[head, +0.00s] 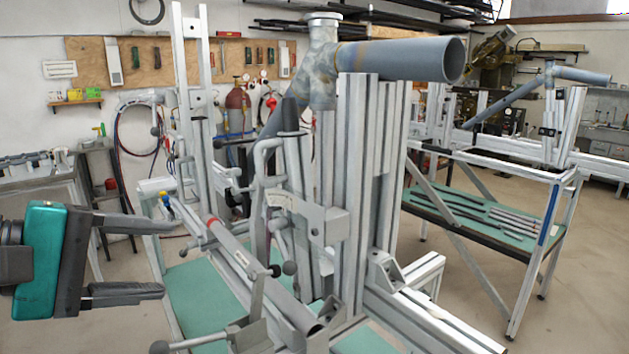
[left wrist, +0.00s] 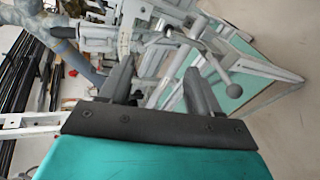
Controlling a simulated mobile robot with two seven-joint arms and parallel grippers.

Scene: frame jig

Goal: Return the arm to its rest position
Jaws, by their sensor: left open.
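My left gripper (head: 150,257) reaches in from the left edge of the head view, with a teal body and two dark fingers. The fingers are spread apart with nothing between them. The gripper is to the left of the frame jig (head: 360,190), apart from it. In the left wrist view the same two fingers (left wrist: 158,88) point toward the jig's clamps and levers, and the gap between them is empty. My right gripper is in neither view.
A grey tube (head: 255,270) lies in the jig's lower part. A large grey pipe joint (head: 400,60) sits on top of the upright profiles. A second jig table (head: 480,215) stands to the right. A clamp lever knob (head: 160,347) sticks out at the lower left. Bare floor lies between the tables.

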